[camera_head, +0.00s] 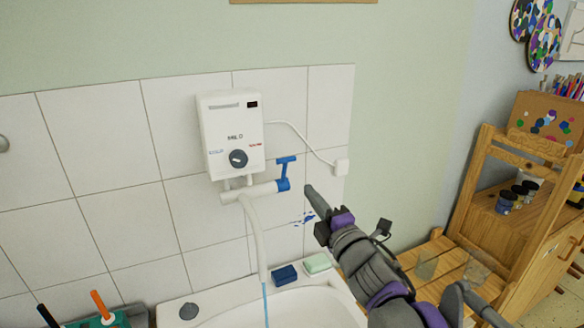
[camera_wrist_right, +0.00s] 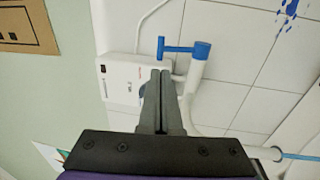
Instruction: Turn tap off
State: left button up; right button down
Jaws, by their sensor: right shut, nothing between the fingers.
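The blue T-shaped tap handle (camera_head: 286,170) sits at the right end of the white tap body under the wall heater. It also shows in the right wrist view (camera_wrist_right: 182,50). The white spout (camera_head: 258,235) hangs down, and a thin blue stream of water (camera_head: 265,302) runs from it into the sink. The stream also shows in the right wrist view (camera_wrist_right: 302,157). My right gripper (camera_head: 308,188) is shut and empty, to the right of and slightly below the handle. In the right wrist view its fingertips (camera_wrist_right: 160,72) appear near the handle; contact is unclear. My left gripper is out of view.
The white water heater (camera_head: 232,134) with its dark dial (camera_head: 238,158) is on the tiled wall, left of the handle. A blue sponge (camera_head: 285,275) and a pale green one (camera_head: 317,263) lie at the sink (camera_head: 300,308). A wooden cabinet (camera_head: 545,235) stands at right.

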aim_at(287, 162)
jog(key=p+x, duration=0.1)
jog(key=x, duration=1)
jog(key=shift+d+p, duration=0.1)
jog(key=shift+p, duration=0.2)
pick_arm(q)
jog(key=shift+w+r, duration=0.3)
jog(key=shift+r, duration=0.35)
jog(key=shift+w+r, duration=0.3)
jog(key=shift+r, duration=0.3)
